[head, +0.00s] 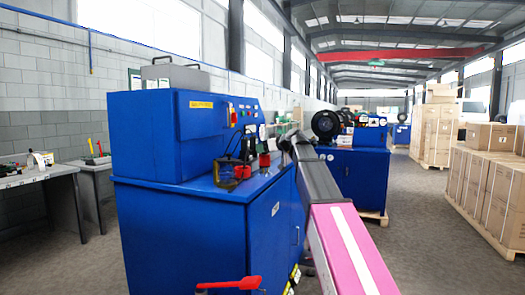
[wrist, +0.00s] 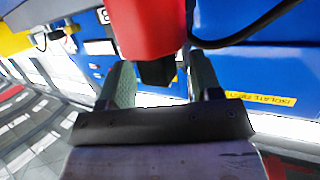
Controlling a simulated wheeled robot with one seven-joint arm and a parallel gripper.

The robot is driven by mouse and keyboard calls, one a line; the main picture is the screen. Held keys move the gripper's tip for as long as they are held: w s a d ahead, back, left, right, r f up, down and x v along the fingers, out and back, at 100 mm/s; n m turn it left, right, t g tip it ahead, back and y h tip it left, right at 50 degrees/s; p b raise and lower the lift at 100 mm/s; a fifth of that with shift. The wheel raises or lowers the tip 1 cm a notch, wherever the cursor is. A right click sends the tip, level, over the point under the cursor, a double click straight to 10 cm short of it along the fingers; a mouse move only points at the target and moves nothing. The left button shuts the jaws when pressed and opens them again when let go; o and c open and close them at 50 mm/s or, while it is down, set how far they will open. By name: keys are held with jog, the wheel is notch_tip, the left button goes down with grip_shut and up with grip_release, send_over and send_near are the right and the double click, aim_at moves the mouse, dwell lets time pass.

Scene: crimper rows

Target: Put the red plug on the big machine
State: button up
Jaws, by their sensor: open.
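The big machine (head: 150,135) is a blue cabinet with a raised blue housing, left of centre in the head view. A small red piece (head: 264,160), probably the red plug, is at its right side above the worktop. In the wrist view a large red block with a dark lower end, probably the same plug (wrist: 150,25), is close to my gripper (wrist: 162,78). The two grey-green fingers are apart, with the dark end showing between them. I cannot tell whether they touch it. In the head view my arm hides most of the gripper.
A black cable (wrist: 245,35) curves beside the red block. A yellow label (wrist: 260,98) is on blue metal. A dark device with an amber base (head: 228,182) stands on the worktop. A second blue machine (head: 355,170) stands behind. Boxes (head: 490,190) line the right; the aisle between is clear.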

jog(key=v, duration=1)
